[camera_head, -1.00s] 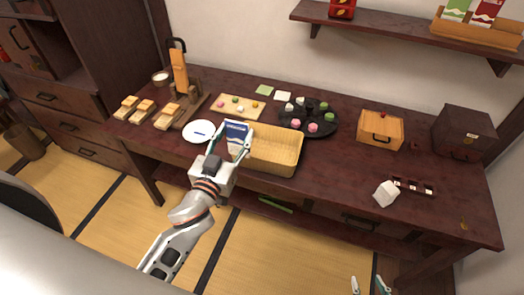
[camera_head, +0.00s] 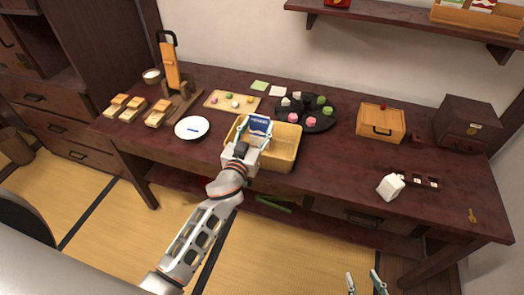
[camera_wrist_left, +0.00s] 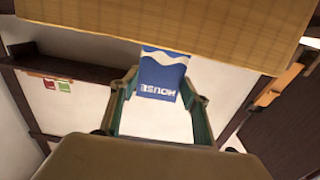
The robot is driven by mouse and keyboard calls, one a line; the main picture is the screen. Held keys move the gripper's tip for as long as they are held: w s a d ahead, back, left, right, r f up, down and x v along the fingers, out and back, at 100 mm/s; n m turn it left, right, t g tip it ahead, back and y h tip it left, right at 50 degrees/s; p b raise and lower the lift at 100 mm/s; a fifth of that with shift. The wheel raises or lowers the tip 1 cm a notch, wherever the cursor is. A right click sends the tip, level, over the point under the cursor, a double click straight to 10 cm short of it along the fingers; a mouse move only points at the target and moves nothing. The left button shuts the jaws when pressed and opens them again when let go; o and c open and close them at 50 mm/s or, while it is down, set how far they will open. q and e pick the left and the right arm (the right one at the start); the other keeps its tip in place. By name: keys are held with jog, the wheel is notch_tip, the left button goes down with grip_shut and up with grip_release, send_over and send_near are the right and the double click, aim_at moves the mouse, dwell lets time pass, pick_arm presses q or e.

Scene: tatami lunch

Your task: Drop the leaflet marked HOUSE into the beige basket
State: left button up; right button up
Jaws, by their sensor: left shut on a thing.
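The blue and white leaflet marked HOUSE (camera_head: 260,125) is held by my left gripper (camera_head: 256,131). In the left wrist view the leaflet (camera_wrist_left: 162,74) is between the two fingers, with its lettering upside down. The beige basket (camera_head: 287,151) stands on the dark table. In the head view the leaflet and gripper overlap the basket's opening and left part; the leaflet appears above it, though its exact height is hard to tell. My right gripper (camera_head: 365,284) is at the bottom edge, fingers apart and empty, well away from the table.
A white plate (camera_head: 192,127) lies left of the basket. A board with sweets (camera_head: 232,101) and a black round tray (camera_head: 317,127) lie behind it. A wooden box (camera_head: 381,122) and a white carton (camera_head: 390,186) stand right.

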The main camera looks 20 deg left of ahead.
pick_arm(q)
jog(key=shift+f+b, duration=0.45)
jog(key=shift+f, duration=0.3)
pick_arm(e)
jog(key=shift+s+d+f, duration=0.1)
jog(key=shift+s+f, duration=0.15)
jog(key=shift+f, duration=0.8)
pick_arm(q)
jog(key=o, duration=0.9)
jog(key=shift+c, duration=0.2)
jog(key=shift+s, duration=0.1)
pick_arm(e)
jog(key=shift+d, duration=0.1)
pick_arm(q)
jog(key=s, duration=1.2)
jog(key=shift+a, duration=0.2)
